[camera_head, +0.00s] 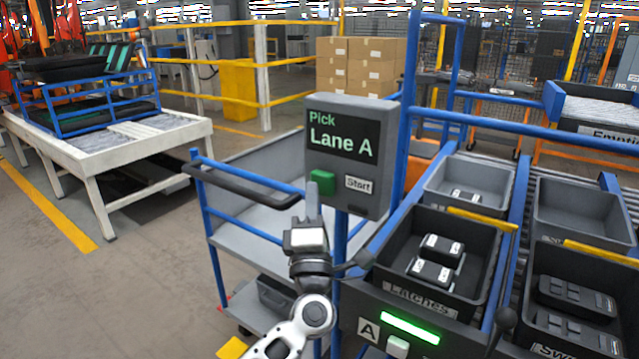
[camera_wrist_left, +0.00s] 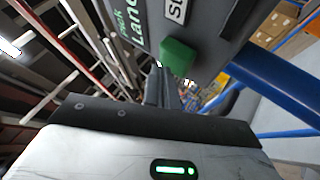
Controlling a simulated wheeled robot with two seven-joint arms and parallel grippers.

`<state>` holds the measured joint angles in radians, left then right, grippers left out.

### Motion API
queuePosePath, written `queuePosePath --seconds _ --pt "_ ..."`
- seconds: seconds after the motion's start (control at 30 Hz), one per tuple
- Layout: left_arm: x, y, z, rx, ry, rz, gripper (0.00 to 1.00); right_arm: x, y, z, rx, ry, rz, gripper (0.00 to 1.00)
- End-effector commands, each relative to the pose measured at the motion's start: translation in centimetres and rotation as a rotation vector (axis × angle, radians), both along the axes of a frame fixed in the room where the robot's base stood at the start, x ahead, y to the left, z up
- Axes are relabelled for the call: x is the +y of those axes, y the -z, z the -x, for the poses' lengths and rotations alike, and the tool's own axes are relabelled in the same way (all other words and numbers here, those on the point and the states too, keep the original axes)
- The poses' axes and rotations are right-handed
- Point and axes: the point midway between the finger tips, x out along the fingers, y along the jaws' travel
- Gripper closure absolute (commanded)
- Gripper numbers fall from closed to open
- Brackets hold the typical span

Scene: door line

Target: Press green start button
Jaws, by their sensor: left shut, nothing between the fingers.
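The green start button (camera_head: 322,182) is on the lower left of a grey panel (camera_head: 371,113) whose screen reads "Pick Lane A". A "Start" label (camera_head: 358,184) sits to its right. My left gripper (camera_head: 312,188) is shut and empty, pointing up with its tips just below and left of the button in the head view. In the left wrist view the green button (camera_wrist_left: 178,57) is just beyond the shut fingertips (camera_wrist_left: 160,66). I cannot tell whether the tips touch it. My right gripper is not in view.
A grey cart (camera_head: 258,238) with blue rails and a dark handle stands behind my left arm. To the right are bins, including the "Latches" bin (camera_head: 405,292) with black parts. A lit green strip (camera_head: 410,328) is beside label A. Blue posts (camera_head: 408,90) rise beside the panel.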

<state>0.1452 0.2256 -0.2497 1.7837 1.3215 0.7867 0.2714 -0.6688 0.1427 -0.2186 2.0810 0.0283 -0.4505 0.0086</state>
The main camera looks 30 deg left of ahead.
Motion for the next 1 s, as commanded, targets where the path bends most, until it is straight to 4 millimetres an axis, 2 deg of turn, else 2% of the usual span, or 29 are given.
queuePosePath --seconds 0.13,0.47,1.0 --pt "0.1 0.0 0.7 0.001 -0.001 0.001 1.00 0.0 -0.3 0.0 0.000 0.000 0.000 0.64" --pt "0.1 0.0 0.9 0.000 -0.001 0.001 1.00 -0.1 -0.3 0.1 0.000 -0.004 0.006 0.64" --pt "0.5 -0.1 5.5 0.000 -0.001 0.001 1.00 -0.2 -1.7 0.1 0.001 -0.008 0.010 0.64"
